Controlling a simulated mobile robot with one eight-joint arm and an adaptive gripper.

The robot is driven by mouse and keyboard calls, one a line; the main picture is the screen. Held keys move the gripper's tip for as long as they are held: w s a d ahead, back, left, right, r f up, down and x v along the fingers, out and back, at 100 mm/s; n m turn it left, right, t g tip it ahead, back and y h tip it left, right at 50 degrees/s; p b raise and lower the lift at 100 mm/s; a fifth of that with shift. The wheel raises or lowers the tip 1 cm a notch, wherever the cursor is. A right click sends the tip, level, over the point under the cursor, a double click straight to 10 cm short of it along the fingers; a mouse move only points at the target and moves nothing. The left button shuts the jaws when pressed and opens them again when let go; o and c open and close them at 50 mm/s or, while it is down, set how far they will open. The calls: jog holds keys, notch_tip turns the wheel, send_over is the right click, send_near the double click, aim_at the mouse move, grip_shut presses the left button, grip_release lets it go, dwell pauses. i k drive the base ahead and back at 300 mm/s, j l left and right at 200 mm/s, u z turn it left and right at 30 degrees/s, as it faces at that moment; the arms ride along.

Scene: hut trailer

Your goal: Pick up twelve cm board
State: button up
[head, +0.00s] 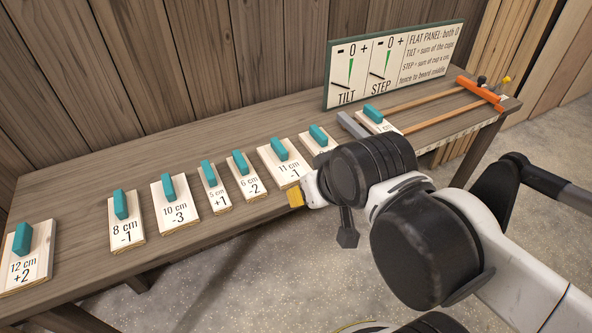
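The twelve cm board (36,270) lies flat at the far left end of the wooden bench, close to its front edge. It is pale wood, marked "12 cm +2", with an upright teal handle (23,238) on it. My gripper (296,198) shows only partly as a yellow tip beside a white part at the end of my arm. It is over the bench's front edge near the 11 cm board, far to the right of the twelve cm board and apart from it. Whether its fingers are open or shut is hidden.
Several similar boards with teal handles stand in a row along the bench (75,220), including the 8 cm board (126,232) and 10 cm board (176,212). A sign panel (395,62) and an orange clamp (480,93) are at the back right. The plank wall closes the back.

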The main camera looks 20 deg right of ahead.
aim_at(28, 258)
jog(key=u, duration=1.65)
jog(key=i+l+u, duration=0.7)
jog(key=u, duration=0.15)
jog(key=l, duration=0.1)
